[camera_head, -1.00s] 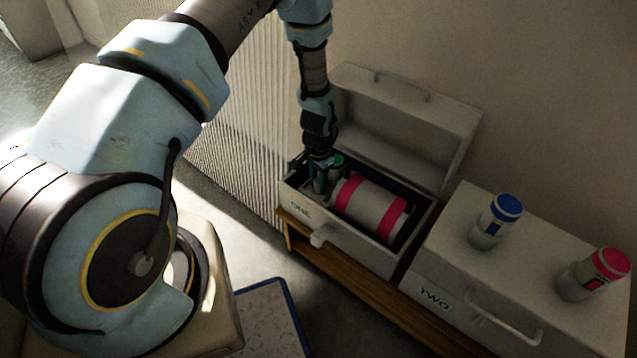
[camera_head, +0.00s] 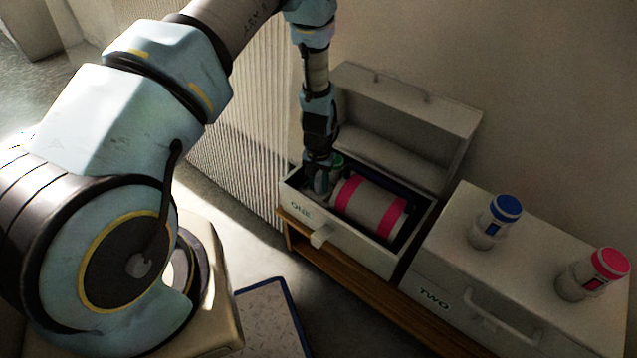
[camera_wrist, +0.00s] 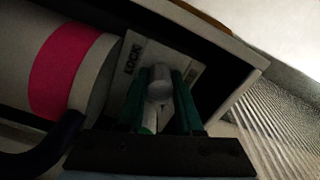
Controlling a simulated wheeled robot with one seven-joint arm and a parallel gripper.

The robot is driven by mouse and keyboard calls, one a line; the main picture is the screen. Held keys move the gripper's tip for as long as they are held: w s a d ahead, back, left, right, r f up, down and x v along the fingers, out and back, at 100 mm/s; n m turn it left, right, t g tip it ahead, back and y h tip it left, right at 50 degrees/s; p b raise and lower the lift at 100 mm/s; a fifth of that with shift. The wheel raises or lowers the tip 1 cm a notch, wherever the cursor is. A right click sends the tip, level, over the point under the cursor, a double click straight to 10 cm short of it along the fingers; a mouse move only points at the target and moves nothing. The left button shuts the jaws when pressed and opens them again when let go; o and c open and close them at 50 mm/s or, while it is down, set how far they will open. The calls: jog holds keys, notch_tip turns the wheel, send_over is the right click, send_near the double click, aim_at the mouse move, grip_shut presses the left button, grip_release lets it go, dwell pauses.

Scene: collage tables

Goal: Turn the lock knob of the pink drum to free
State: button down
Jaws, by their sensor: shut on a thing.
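The pink drum (camera_head: 371,205), a pale cylinder with two pink bands, lies on its side in the open box labelled ONE (camera_head: 300,207). Its left end and one pink band show in the wrist view (camera_wrist: 62,70). Beside that end is a plate marked LOCK (camera_wrist: 134,58) with a pale rounded knob (camera_wrist: 159,82). My gripper (camera_wrist: 160,92) points down into the left end of box ONE, and its green fingers are shut on the knob, one on each side. The fingers hide part of the plate, and other markings are too dark to read.
The lid of box ONE (camera_head: 410,115) stands open behind it. At right is the closed box TWO (camera_head: 455,262) with a blue-capped jar (camera_head: 489,236) and a pink-capped jar (camera_head: 575,284) on top. A ribbed wall (camera_head: 240,130) is close on the left.

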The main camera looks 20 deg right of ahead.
aim_at(318, 180)
jog(key=n, duration=0.6)
jog(key=shift+n, duration=0.3)
jog(key=n+p, duration=0.1)
jog(key=n, duration=0.4)
jog(key=shift+n, duration=0.3)
jog(key=c, duration=0.6)
grip_release()
notch_tip(318, 180, up, 11)
jog(key=shift+f+p, duration=0.1)
jog(key=shift+p, duration=0.35)
